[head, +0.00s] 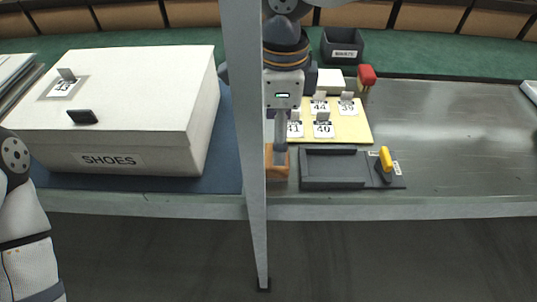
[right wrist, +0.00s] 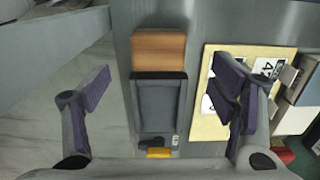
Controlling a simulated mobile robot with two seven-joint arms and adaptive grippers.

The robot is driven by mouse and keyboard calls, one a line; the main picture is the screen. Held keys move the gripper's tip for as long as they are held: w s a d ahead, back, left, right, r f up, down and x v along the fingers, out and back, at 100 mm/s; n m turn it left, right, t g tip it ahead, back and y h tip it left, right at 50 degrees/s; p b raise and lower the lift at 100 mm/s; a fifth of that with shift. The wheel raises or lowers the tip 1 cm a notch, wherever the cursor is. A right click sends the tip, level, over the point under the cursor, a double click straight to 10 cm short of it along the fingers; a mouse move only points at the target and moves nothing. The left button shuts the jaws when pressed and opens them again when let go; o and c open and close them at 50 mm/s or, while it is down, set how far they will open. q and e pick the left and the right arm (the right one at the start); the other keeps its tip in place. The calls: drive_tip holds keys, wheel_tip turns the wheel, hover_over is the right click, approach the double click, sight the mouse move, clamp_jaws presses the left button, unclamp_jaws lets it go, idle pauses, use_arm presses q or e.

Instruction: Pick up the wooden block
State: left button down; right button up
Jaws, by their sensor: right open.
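The wooden block (head: 278,174) is orange-brown and sits near the front edge of the bench, just left of a dark grey fixture. In the head view the grey post and my right gripper (head: 280,138) hide part of it. In the right wrist view the block (right wrist: 158,50) lies at the top end of the fixture. My right gripper (right wrist: 163,84) has its fingers wide apart and empty; the block shows between and beyond them. My left arm shows at the left edge of the head view, but its gripper is out of frame.
The dark fixture (head: 330,168) has a yellow-handled clamp (head: 386,158). Behind it lies a yellow board (head: 358,130) with number cards. A vertical grey post (head: 245,100) stands in front. A large white SHOES box (head: 150,130) is at left. The bench at right is mostly clear.

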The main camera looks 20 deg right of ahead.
sight(272, 173)
wheel_tip(272, 173, down, 7)
drive_tip(key=shift+s+a+f+b, duration=0.1)
drive_tip(key=shift+f+b, duration=0.1)
drive_tip(key=shift+b, duration=0.15)
drive_tip(key=shift+r, duration=0.1)
drive_tip(key=c, duration=1.3)
